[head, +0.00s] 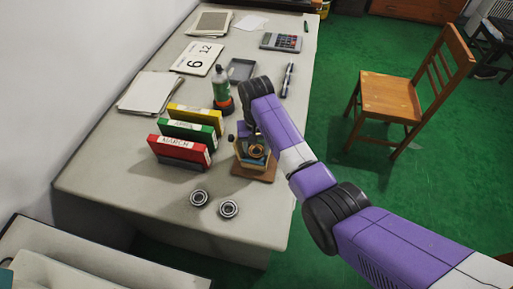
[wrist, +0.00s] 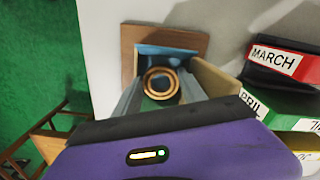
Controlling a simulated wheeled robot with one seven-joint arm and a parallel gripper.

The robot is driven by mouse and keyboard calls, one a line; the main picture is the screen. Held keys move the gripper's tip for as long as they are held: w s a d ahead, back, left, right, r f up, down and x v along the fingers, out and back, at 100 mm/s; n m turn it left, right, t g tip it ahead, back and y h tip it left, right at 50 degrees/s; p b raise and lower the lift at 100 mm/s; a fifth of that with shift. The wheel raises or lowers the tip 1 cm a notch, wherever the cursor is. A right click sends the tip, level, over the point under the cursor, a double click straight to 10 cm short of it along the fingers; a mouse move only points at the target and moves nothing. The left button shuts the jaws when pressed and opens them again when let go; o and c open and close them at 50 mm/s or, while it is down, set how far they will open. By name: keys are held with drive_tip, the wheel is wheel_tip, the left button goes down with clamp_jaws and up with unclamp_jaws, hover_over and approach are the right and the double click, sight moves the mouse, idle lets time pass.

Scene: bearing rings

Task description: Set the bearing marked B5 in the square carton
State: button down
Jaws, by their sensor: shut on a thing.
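My gripper (wrist: 161,88) is shut on a bronze-coloured bearing ring (wrist: 161,82), which lies between its two grey fingers. The ring also shows in the head view (head: 257,151), just below the end of my arm. The ring is over or inside the open square carton (wrist: 213,76), a tan box with a bluish inner side; I cannot tell whether it touches the bottom. The carton (head: 243,160) stands on a brown board (head: 252,177). No marking on the ring can be read. Two steel bearings, a left one (head: 199,198) and a right one (head: 228,209), lie near the table's front.
Red (head: 180,150), green (head: 188,132) and yellow (head: 196,117) binders stand left of the carton. A green bottle (head: 222,85), a grey tray (head: 240,70) and a pen (head: 287,80) are behind. The table's right edge is close to the board. A wooden chair (head: 390,97) stands beyond.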

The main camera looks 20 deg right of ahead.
drive_tip(key=c, duration=0.6)
unclamp_jaws()
drive_tip(key=shift+a, duration=0.1)
drive_tip(key=shift+r, duration=0.15)
drive_tip(key=r+p, duration=0.3)
drive_tip(key=shift+w+a, duration=0.1)
drive_tip(key=shift+w, duration=0.1)
wheel_tip(320, 180, up, 3)
drive_tip(key=p, duration=0.3)
drive_tip(key=shift+s, duration=0.1)
drive_tip(key=shift+s+d+f, duration=0.1)
drive_tip(key=shift+d+f, duration=0.05)
drive_tip(key=shift+d, duration=0.05)
